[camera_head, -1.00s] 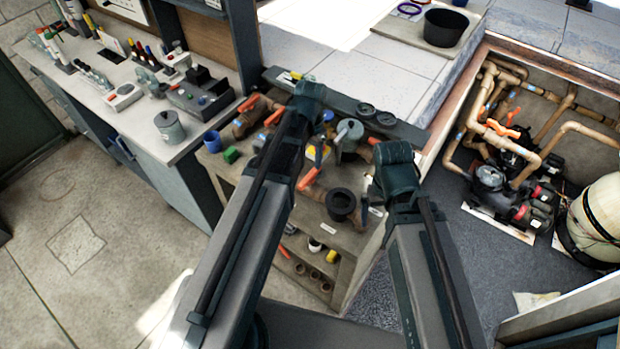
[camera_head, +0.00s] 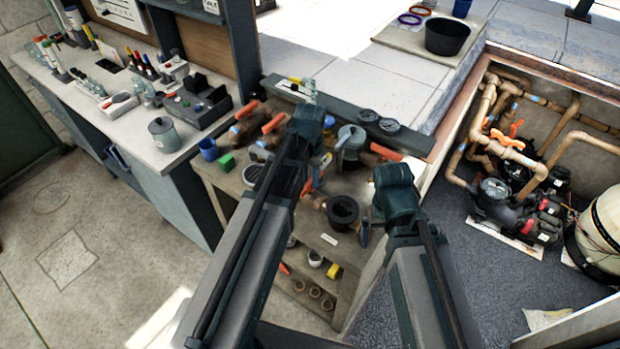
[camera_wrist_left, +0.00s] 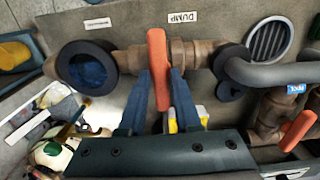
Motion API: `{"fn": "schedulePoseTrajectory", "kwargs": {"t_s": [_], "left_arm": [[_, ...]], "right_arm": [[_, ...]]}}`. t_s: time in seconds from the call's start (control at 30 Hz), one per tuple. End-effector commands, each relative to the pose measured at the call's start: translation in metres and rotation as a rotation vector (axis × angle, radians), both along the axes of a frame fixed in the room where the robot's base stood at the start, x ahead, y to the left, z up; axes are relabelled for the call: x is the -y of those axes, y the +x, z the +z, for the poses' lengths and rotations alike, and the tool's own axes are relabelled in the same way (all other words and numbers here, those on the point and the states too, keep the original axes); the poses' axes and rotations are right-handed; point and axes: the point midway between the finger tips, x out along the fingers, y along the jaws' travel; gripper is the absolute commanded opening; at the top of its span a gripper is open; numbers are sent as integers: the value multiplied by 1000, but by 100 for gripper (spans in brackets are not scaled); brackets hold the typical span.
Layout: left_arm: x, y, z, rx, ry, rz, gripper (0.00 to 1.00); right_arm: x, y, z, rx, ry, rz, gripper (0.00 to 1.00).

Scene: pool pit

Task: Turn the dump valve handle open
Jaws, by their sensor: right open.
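The dump valve's orange handle (camera_wrist_left: 157,68) lies crosswise over its brown pipe in the left wrist view, beside a white "DUMP" label (camera_wrist_left: 183,17). My left gripper (camera_wrist_left: 159,85) is open, its two blue fingers on either side of the handle's lower part, with small gaps visible. I cannot tell whether either finger touches it. In the head view the handle (camera_head: 308,187) is mostly hidden by my left arm and gripper (camera_head: 318,168). My right gripper (camera_head: 364,236) is open and empty beside the black round pipe fitting (camera_head: 342,209).
Another orange handle (camera_wrist_left: 298,130) with a blue tag sits at the right of the wrist view, beside a grey pipe (camera_wrist_left: 275,73). The bench holds more orange-handled valves (camera_head: 273,123), a blue cup (camera_head: 208,149) and a green block (camera_head: 226,163). A pump pit (camera_head: 530,180) lies to the right.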

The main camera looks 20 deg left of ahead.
Motion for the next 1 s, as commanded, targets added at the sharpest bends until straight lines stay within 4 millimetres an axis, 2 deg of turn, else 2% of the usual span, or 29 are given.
{"fn": "schedulePoseTrajectory", "kwargs": {"t_s": [0.03, 0.13, 0.17, 0.63, 1.0], "left_arm": [[0, 0, 0, 0, 0, 0, 21], [0, 0, 0, 0, 0, 0, 3], [0, 0, 0, 0, 0, 0, 0], [0, 0, 0, 0, 0, 53, 0], [0, 0, 0, 0, 0, 343, 0]], "right_arm": [[0, 0, 0, 0, 0, 0, 100], [0, 0, 0, 0, 0, 0, 100], [0, 0, 0, 0, 0, 0, 100], [0, 0, 0, 0, 0, 0, 100], [0, 0, 0, 0, 0, 0, 100]]}}
